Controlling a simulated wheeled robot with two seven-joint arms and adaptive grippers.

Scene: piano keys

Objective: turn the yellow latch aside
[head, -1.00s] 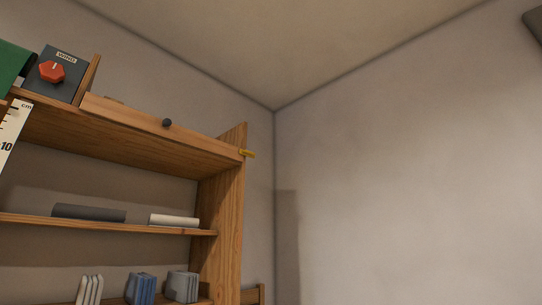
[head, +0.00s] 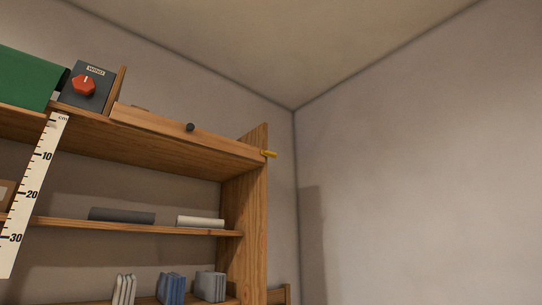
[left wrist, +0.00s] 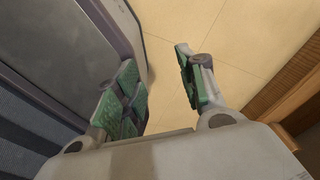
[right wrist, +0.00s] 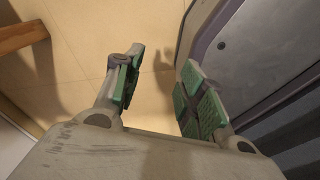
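The yellow latch (head: 269,154) is a small bar at the top right end of the wooden shelf unit. It sticks out to the right past the upright side panel (head: 255,200), at the end of a wooden front board (head: 165,122) with a dark round knob (head: 190,127). Neither gripper shows in the head view. In the left wrist view my left gripper (left wrist: 160,80) is open and empty, with green pads apart over the floor. In the right wrist view my right gripper (right wrist: 160,82) is open and empty too. The latch shows in neither wrist view.
On the shelf top stand a dark box with a red knob (head: 83,85) and a green cloth-like thing (head: 28,78). A white ruler (head: 35,190) hangs at the left. Right of the shelf is bare wall.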

